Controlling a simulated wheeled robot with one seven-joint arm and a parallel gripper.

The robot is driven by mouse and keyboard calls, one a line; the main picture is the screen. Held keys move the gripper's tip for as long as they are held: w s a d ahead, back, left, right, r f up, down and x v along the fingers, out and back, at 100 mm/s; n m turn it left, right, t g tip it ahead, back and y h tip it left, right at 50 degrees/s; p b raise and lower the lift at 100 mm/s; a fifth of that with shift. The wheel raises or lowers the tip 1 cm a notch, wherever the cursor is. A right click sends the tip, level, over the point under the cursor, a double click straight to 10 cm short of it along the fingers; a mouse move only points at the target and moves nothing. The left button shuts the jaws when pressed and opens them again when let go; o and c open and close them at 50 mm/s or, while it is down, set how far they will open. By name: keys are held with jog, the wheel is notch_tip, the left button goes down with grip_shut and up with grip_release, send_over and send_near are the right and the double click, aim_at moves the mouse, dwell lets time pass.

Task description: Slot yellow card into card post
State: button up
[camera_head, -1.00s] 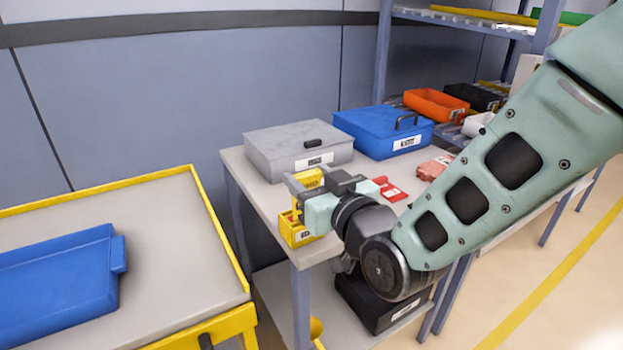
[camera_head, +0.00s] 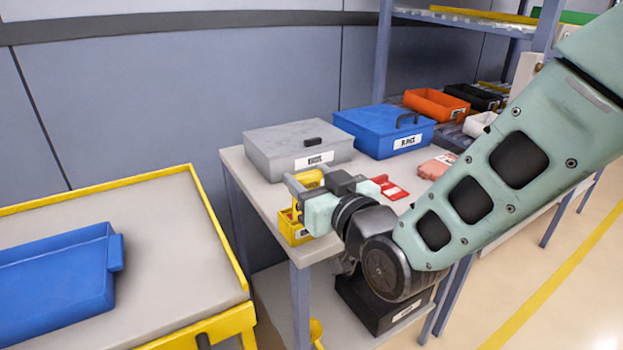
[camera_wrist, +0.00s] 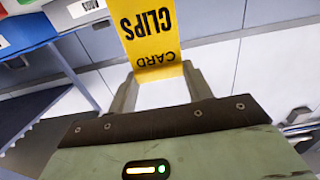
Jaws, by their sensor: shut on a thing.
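My gripper (camera_wrist: 160,80) is shut on the yellow card (camera_wrist: 150,32). In the wrist view the card stands out beyond the fingertips, with "CARD CLIPS" in black on its face, upside down there. In the head view the card (camera_head: 308,180) shows as a small yellow patch at my gripper (camera_head: 299,193), above the near left corner of the grey-topped table. A yellow bin (camera_head: 292,232) stands at that corner, just below the gripper and partly hidden by it. I cannot make out the card post in either view.
A grey lidded box (camera_head: 290,150) and a blue lidded box (camera_head: 375,133) stand at the table's back. A red item (camera_head: 392,190) lies behind my wrist. A black bin (camera_head: 380,305) is on the lower shelf. A yellow-edged cart (camera_head: 160,235) with a blue tray (camera_head: 55,275) stands left.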

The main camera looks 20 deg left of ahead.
jog(key=shift+f+b, duration=2.25)
jog(key=shift+f, duration=0.2)
jog(key=o, duration=1)
jog(key=shift+r, duration=0.1)
jog(key=b+v, duration=1.4)
jog(key=v, duration=0.3)
jog(key=shift+s, duration=0.2)
jog(key=shift+d, duration=0.15)
